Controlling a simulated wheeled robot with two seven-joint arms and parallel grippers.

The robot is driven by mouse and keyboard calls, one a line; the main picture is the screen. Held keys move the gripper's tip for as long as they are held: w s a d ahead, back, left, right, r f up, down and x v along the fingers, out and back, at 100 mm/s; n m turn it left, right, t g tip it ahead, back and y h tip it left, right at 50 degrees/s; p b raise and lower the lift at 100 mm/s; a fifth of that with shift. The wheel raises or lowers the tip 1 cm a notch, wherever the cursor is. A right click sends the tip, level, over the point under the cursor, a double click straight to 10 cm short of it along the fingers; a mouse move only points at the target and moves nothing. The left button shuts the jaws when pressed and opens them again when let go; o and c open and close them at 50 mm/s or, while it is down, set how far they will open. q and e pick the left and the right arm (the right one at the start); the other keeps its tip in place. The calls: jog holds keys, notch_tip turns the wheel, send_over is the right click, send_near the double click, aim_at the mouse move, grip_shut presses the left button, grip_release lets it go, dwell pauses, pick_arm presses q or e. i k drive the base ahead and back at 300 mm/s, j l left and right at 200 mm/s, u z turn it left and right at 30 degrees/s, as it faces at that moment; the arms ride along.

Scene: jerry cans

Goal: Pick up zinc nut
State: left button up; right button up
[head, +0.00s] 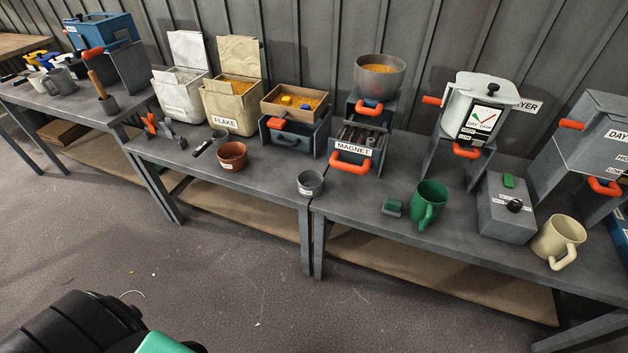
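I cannot make out a zinc nut for certain anywhere in the head view. Small pieces lie in the open drawer of the magnet unit (350,150), but they are too small to identify. A wooden-sided box (293,118) holds orange grains with blue and yellow pieces on top. A small grey cup (310,183) with a label stands at the front table edge; its contents are unclear. Neither of my grippers shows. Only a black and green part of my own body shows at the bottom left.
Several grey tables (255,183) stand along a ribbed wall. On them are a flake sack (229,110), a brown pot (232,156), a green mug (429,203), a beige mug (558,240), a grey box (506,210) and a white dryer (476,108). The floor in front is mostly clear.

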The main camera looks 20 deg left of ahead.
aim_at(370, 141)
jog(key=z, duration=0.95)
jog(key=j+z, duration=0.45)
jog(key=k+j+z, duration=0.15)
jog(key=j+z, duration=0.2)
jog(key=z, duration=0.15)
jog(key=k+j+z, duration=0.2)
jog(key=j+z, duration=0.25)
jog(key=k+j+z, duration=0.15)
jog(key=z, duration=0.3)
